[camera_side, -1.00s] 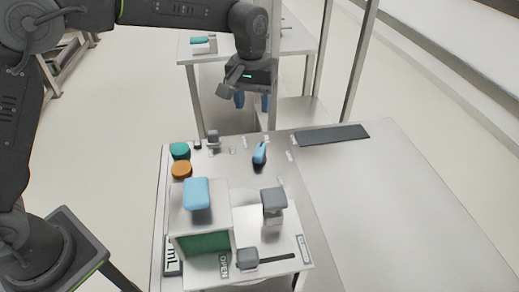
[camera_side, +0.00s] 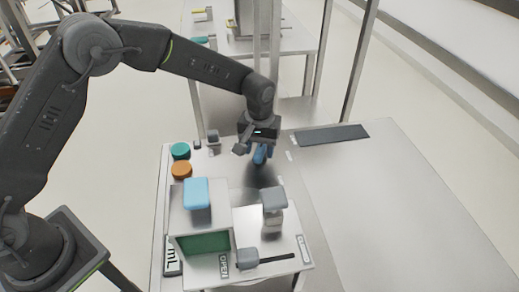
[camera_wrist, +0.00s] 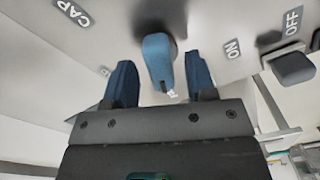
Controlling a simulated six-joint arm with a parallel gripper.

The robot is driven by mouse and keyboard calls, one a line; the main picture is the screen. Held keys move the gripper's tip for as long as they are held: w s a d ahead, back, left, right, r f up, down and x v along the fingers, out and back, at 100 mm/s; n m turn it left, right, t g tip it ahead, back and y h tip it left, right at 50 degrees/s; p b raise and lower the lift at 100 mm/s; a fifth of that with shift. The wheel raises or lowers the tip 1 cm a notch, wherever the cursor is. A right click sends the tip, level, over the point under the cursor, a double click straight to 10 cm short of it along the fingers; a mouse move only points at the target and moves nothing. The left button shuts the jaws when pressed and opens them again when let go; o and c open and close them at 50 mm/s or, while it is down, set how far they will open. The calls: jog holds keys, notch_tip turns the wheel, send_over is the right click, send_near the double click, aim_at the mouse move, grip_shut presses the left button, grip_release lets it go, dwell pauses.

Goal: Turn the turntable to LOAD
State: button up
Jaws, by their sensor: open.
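A blue pointer-shaped handle (camera_wrist: 158,62) on a dark round base stands on the grey panel in the wrist view; it appears to be the turntable's handle. My gripper (camera_side: 260,157) is open, with blue fingers pointing down over that handle in the side view, where the gripper mostly hides it. In the wrist view the handle lies between the two spread fingers, with a gap on each side. A CAP label shows to its left and an ON label to its right. I cannot read a LOAD label in either view.
A grey switch (camera_wrist: 292,67) stands beside the OFF label. Teal (camera_side: 180,151) and orange (camera_side: 181,170) round buttons, a box with a blue top (camera_side: 197,193), a grey-topped post (camera_side: 273,200) and a grey slider knob (camera_side: 247,258) are nearer the camera.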

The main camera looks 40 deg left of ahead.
jog(key=shift+f, duration=0.5)
jog(key=c, duration=0.9)
